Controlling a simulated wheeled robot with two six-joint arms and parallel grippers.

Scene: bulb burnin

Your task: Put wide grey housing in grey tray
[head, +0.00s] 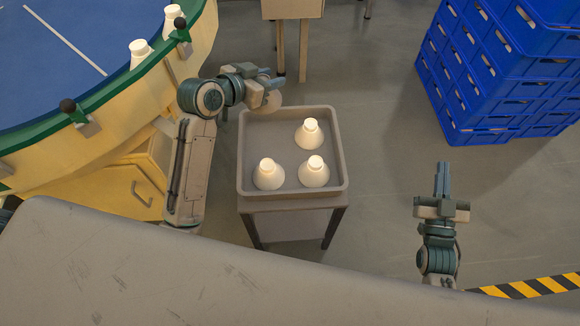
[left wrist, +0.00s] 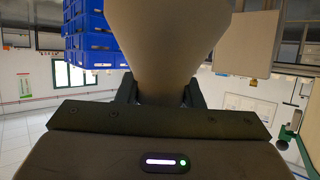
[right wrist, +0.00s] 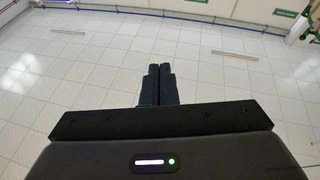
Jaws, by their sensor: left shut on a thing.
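My left gripper (head: 270,83) is shut on a grey-beige housing (head: 268,102), which is held by the far left corner of the grey tray (head: 243,150). In the left wrist view the held housing (left wrist: 172,45) is large and flares out away from the fingers. Three pale, cone-shaped housings stand upright in the tray: one at the back right (head: 309,133), one at the front left (head: 268,175) and one at the front right (head: 314,172). My right gripper (head: 442,180) is shut and empty, well to the right of the tray; its fingers also show together in the right wrist view (right wrist: 158,85).
The tray rests on a small stand (head: 292,220). At left is a round blue-topped conveyor (head: 60,60) with a green rim and white housings (head: 140,50) near its edge. Blue crates (head: 500,80) are stacked at the back right. The tray's back left area is free.

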